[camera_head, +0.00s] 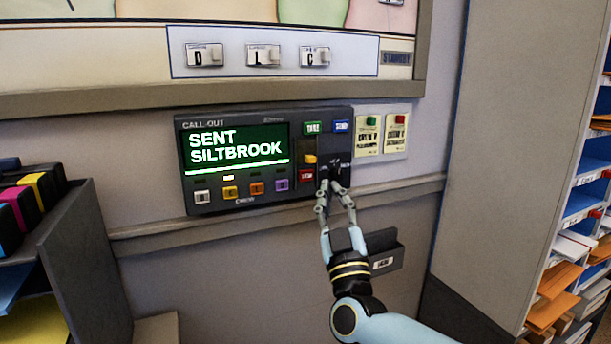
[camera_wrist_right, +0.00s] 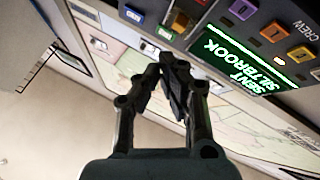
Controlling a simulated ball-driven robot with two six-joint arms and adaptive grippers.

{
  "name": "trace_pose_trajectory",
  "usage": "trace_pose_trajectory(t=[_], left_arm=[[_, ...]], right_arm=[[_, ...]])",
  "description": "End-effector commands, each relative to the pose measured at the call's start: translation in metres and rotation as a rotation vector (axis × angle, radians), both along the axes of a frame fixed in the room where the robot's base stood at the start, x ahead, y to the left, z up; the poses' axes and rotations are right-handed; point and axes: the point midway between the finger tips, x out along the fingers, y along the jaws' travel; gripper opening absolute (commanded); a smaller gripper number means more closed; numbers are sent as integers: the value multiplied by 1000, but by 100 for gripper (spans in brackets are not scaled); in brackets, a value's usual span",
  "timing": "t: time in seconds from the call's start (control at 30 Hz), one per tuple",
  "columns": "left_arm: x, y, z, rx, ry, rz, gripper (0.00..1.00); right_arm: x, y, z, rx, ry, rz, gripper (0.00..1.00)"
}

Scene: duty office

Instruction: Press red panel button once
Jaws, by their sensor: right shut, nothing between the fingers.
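The red panel button (camera_head: 306,175) sits low on the right part of the dark call-out panel (camera_head: 250,203), below a yellow lever (camera_head: 310,159). My right gripper (camera_head: 328,180) is shut and empty. In the head view its fingertips are just right of the red button, over the panel's lower right corner; I cannot tell whether they touch the panel. The right wrist view shows the closed fingers (camera_wrist_right: 172,62) with the panel's screen (camera_wrist_right: 245,62) upside down beside them. My left gripper is in neither view.
The green button (camera_head: 313,128) and blue button (camera_head: 341,127) are at the panel's top right. Several coloured buttons run below the screen, which reads "SENT SILTBROOK". Two labelled cards (camera_head: 367,138) hang to the right. A dark wall holder (camera_head: 384,262) is beside my wrist.

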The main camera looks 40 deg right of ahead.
Motion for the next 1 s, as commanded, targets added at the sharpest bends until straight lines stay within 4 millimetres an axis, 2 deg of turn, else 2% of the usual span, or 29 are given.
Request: trace_pose_trajectory(t=[0.27,0.67,0.8,1.0], left_arm=[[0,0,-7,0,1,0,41],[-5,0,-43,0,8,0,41],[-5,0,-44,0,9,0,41],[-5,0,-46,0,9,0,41]], right_arm=[[9,-2,-2,0,1,1,0],[60,-19,-4,0,0,0,0],[74,-23,-2,0,1,0,0],[83,-26,-1,0,2,0,0]])
